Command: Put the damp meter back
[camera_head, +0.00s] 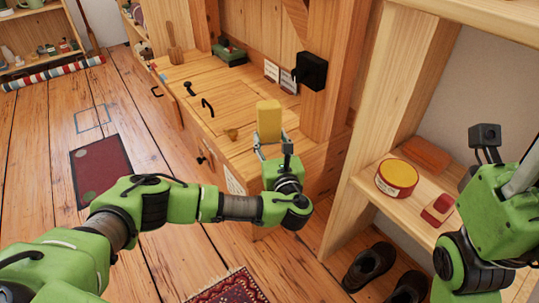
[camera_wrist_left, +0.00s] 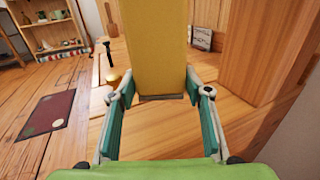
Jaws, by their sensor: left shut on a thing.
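A yellow, upright block-shaped thing (camera_head: 269,119), which looks like the damp meter, is held in my left gripper (camera_head: 271,143). In the left wrist view the yellow body (camera_wrist_left: 159,50) rises between the two fingers (camera_wrist_left: 160,93), and its top is cut off by the picture edge. It shows in front of the wooden bench top; I cannot tell how far above it. A black square box-like holder (camera_head: 311,71) is fixed on the wooden post behind and to the right. My right gripper (camera_head: 523,178) is only partly in view at the right edge; its fingertips are hidden or cut off.
The bench (camera_head: 222,104) carries a green tool (camera_head: 230,56), small cards (camera_head: 280,74), black handles and a small brass-coloured piece (camera_head: 231,134). A shelf at right holds a yellow-topped round tin (camera_head: 396,177), an orange block (camera_head: 427,154) and a red item (camera_head: 437,209). Shoes (camera_head: 368,266) stand below.

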